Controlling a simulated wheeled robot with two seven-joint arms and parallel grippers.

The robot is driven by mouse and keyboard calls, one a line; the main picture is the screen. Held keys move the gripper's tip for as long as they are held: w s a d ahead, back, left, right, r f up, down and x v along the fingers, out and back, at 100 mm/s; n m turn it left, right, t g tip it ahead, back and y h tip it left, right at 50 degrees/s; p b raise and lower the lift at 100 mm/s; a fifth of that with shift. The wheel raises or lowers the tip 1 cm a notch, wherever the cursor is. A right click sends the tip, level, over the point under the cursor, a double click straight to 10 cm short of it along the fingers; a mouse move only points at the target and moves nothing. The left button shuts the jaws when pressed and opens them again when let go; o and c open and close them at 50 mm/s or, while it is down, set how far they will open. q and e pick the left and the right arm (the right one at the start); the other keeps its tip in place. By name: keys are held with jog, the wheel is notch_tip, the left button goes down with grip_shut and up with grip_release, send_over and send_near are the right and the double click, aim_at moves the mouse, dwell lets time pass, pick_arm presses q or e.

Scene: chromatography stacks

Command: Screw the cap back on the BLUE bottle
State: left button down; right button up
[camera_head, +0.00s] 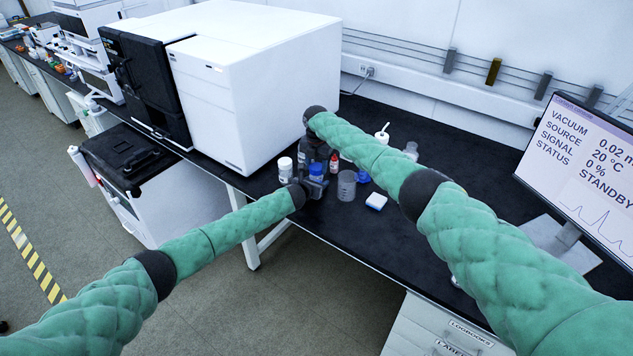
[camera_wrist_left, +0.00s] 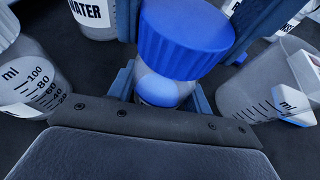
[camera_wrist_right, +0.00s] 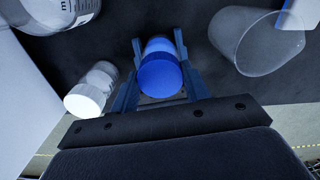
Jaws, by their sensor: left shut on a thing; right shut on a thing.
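The blue bottle (camera_wrist_left: 160,92) stands between the fingers of my left gripper (camera_wrist_left: 162,85), which is shut on it. The blue ribbed cap (camera_wrist_left: 185,38) is over the bottle's top in the left wrist view and looks slightly tilted there. I cannot tell whether it is seated or just above the neck. My right gripper (camera_wrist_right: 160,70) comes from above and is shut on the cap (camera_wrist_right: 160,77), with a finger on each side.
A white-capped bottle (camera_head: 285,168) stands just left, and a clear beaker (camera_head: 347,186) just right. A white-and-blue block (camera_head: 376,201) lies near the front edge. The large white instrument (camera_head: 240,80) walls off the left.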

jog(key=m, duration=1)
jog(key=shift+a, duration=0.1)
jog(key=m, duration=0.6)
pick_arm(q)
jog(key=shift+d, duration=0.1)
pick_arm(e)
jog(key=m, duration=0.8)
jog(key=shift+m, duration=0.3)
pick_arm(q)
jog(key=shift+s, duration=0.1)
pick_arm(e)
jog(key=m, duration=1.1)
jog(key=shift+w+m, duration=0.1)
jog(key=shift+m, duration=0.2)
pick_arm(q)
jog(key=shift+f, duration=0.1)
pick_arm(e)
jog(key=m, duration=0.5)
jog(key=o, duration=0.9)
jog(key=shift+o, duration=1.2)
notch_tip(320, 180, up, 12)
